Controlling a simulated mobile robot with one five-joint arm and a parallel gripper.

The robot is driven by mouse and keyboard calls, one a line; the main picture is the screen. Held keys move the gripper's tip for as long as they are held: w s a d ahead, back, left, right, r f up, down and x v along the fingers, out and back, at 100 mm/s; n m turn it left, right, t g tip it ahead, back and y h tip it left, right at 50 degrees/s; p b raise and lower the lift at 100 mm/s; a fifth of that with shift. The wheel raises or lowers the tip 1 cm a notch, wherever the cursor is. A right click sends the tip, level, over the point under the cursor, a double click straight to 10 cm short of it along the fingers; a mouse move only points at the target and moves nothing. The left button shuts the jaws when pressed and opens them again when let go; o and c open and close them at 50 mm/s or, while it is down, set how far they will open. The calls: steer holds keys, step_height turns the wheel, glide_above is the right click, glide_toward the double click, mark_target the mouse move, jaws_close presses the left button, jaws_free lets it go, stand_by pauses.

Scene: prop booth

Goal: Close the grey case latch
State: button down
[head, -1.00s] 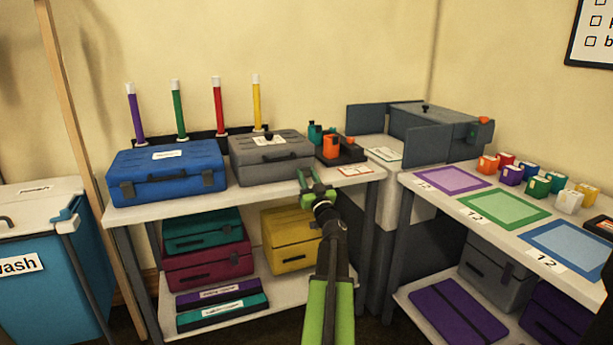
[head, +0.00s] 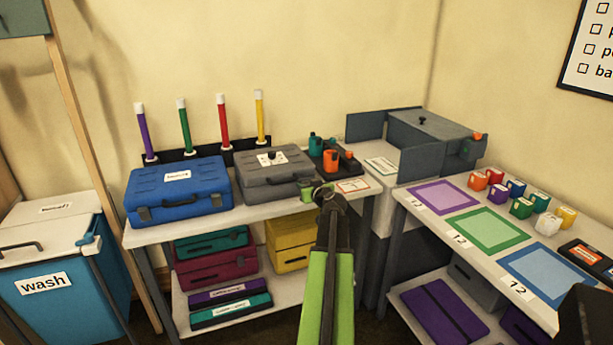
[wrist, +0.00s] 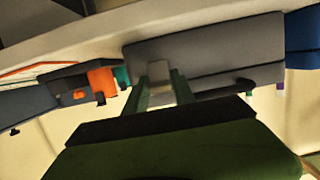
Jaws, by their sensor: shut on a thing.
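The grey case (head: 265,178) stands closed on the upper shelf of the left bench, its dark handle on the front. My gripper (head: 308,190) is at the right end of its front face. In the wrist view the green fingers (wrist: 160,88) reach up to the front of the grey case (wrist: 215,48). They are shut on a small pale grey piece, the case latch (wrist: 157,72), at the end of the case near the orange item. The fingers partly hide the latch, and I cannot tell its exact position.
A blue case (head: 178,195) stands left of the grey case. A dark tray with an orange item (head: 330,160) is close on the right. Coloured tubes (head: 223,120) stand behind. The right bench holds coloured mats (head: 490,230) and small blocks.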

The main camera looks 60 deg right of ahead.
steer(key=shift+w+d+r+g+y+p, duration=0.15)
steer(key=shift+r+g+y+p, duration=0.3)
steer(key=shift+p, duration=0.55)
steer(key=shift+f+g, duration=0.25)
steer(key=shift+f, duration=0.05)
steer(key=c, duration=1)
jaws_free()
steer(key=shift+c, duration=0.2)
